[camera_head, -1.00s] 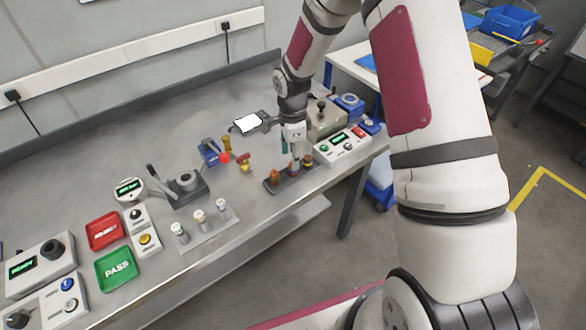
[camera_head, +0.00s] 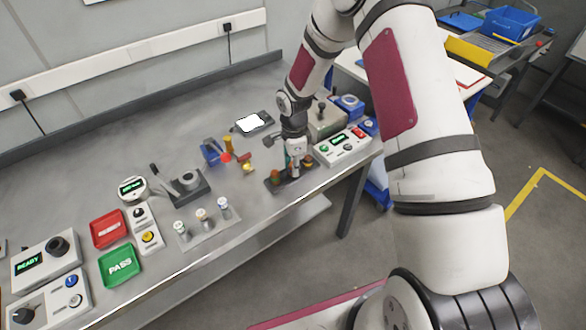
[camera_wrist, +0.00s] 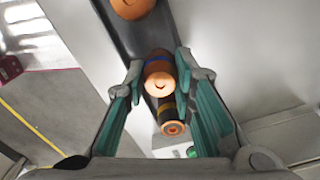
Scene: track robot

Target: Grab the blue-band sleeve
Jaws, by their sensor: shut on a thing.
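The blue-band sleeve (camera_wrist: 160,80) is a copper-coloured cylinder between my fingertips in the wrist view, with a dark blue band near its upper part. My gripper (camera_wrist: 160,72) is shut on it from both sides. A second sleeve (camera_wrist: 172,122) with a yellow band sits just below it, between the fingers but nearer the palm in the picture. A third orange sleeve (camera_wrist: 132,6) is at the top edge. All are in line along a dark rack (camera_wrist: 118,36). In the head view my gripper (camera_head: 295,165) is down at the rack (camera_head: 272,186), partly hiding the held sleeve.
A control box (camera_head: 342,147) with lit display and buttons stands right of the rack. Small coloured parts (camera_head: 247,168) and a blue holder (camera_head: 211,152) lie to the left. A plate with several white-topped pegs (camera_head: 203,222) stands nearer the front edge.

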